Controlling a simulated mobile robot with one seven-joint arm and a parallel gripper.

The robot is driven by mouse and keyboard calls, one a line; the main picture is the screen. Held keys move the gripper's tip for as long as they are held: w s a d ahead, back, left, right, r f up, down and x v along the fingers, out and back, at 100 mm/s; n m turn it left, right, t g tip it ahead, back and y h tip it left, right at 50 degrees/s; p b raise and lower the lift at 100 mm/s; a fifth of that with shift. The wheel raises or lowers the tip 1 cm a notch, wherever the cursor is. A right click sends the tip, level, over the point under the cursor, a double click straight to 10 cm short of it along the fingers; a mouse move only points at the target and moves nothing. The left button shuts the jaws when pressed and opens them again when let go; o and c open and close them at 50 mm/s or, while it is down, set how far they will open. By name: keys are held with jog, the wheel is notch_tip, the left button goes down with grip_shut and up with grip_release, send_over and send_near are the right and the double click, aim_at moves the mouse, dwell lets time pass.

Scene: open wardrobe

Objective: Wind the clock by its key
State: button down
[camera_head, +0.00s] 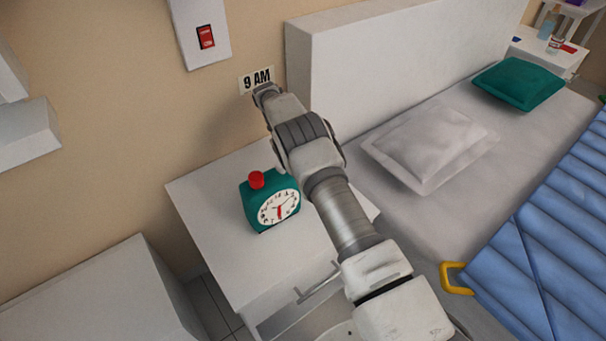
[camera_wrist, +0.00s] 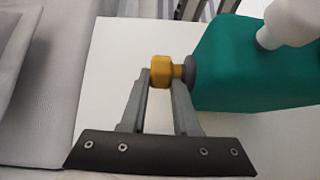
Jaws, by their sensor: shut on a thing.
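The teal clock (camera_head: 270,202) stands upright on the white bedside cabinet (camera_head: 207,195). Its white dial (camera_head: 279,208) with a red hand faces the head camera, and a red button (camera_head: 256,180) is on top. In the wrist view the clock's teal body (camera_wrist: 245,72) is at the right. A yellow key (camera_wrist: 160,66) sticks out from it on a dark round collar (camera_wrist: 189,72). My gripper (camera_wrist: 161,80) is shut on the key, one finger on each side. In the head view my arm hides the key and fingers.
The bed (camera_head: 390,210) with a white pillow (camera_head: 430,142) and a teal pillow (camera_head: 519,85) is right of the cabinet. Free cabinet top lies left of the clock.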

jog(key=shift+s+a, duration=0.1)
jog(key=c, duration=0.9)
grip_release()
notch_tip(320, 180, up, 5)
jog(key=shift+f+p, duration=0.1)
jog(key=shift+p, duration=0.9)
jog(key=s+d+r+p, duration=0.1)
jog(key=d+r, duration=0.1)
jog(key=d, duration=0.1)
jog(key=s+d+r+p, duration=0.1)
jog(key=d+r, duration=0.1)
jog(key=d, duration=0.2)
jog(key=s+d+r+p, duration=0.1)
jog(key=d+r, duration=0.1)
jog(key=d, duration=0.2)
jog(key=shift+s+r, duration=0.1)
jog(key=shift+s, duration=0.3)
